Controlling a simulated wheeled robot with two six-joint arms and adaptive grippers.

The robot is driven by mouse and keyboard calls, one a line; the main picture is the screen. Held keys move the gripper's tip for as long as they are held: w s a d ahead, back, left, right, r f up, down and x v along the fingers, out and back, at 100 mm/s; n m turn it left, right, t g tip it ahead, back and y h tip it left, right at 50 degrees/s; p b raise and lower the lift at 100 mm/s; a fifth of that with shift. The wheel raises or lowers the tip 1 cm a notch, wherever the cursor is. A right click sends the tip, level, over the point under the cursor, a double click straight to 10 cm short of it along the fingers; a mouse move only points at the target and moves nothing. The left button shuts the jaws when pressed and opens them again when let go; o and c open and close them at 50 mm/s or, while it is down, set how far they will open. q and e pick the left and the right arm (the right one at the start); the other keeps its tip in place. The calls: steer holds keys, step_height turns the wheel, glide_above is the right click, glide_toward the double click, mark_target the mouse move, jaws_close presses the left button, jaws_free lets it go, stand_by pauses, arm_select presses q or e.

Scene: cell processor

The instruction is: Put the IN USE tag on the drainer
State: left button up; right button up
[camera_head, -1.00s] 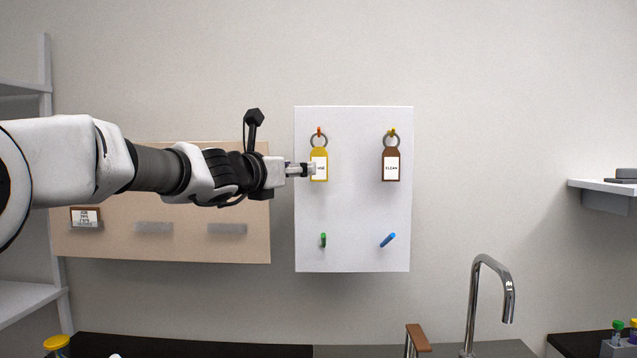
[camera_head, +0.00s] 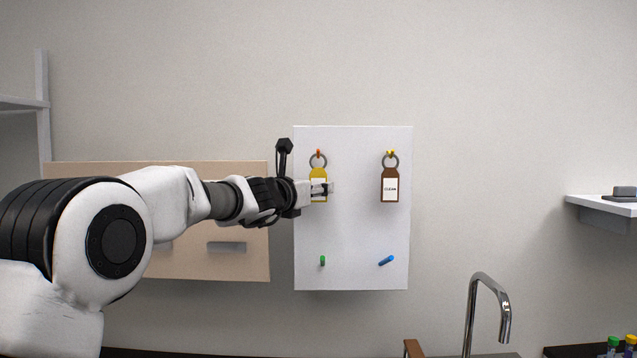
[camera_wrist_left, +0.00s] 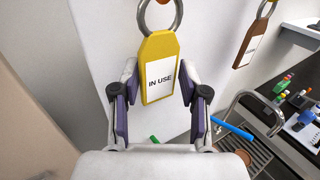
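The yellow IN USE tag (camera_head: 318,174) hangs by its ring from an orange peg on the white board. My left gripper (camera_head: 322,189) is at the tag's lower part, partly covering it in the head view. In the left wrist view the fingers (camera_wrist_left: 158,95) are open, one on each side of the tag (camera_wrist_left: 160,48), with visible gaps to its edges. A dark ridged surface (camera_wrist_left: 262,160) by the tap may be the drainer; I cannot be sure. My right gripper is not in view.
A brown CLEAN tag (camera_head: 390,176) hangs to the right on the white board (camera_head: 355,225). Green (camera_head: 322,261) and blue (camera_head: 386,260) pegs stick out below. A beige panel (camera_head: 215,268) is at left, a tap (camera_head: 475,310) at lower right.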

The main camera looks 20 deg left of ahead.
arm_select(q)
steer(key=shift+w+f, duration=0.1)
jaws_close()
steer(key=shift+s+r+p, duration=0.2)
steer(key=shift+r+p, duration=0.1)
steer(key=shift+r, duration=0.35)
steer(key=shift+s, duration=0.1)
steer(key=shift+r, duration=0.1)
steer(key=shift+s+d+r, duration=0.1)
steer(key=shift+s+r, duration=0.05)
steer(key=shift+s, duration=0.1)
steer(key=shift+s+d+r, duration=0.1)
steer(key=shift+s+r, duration=0.15)
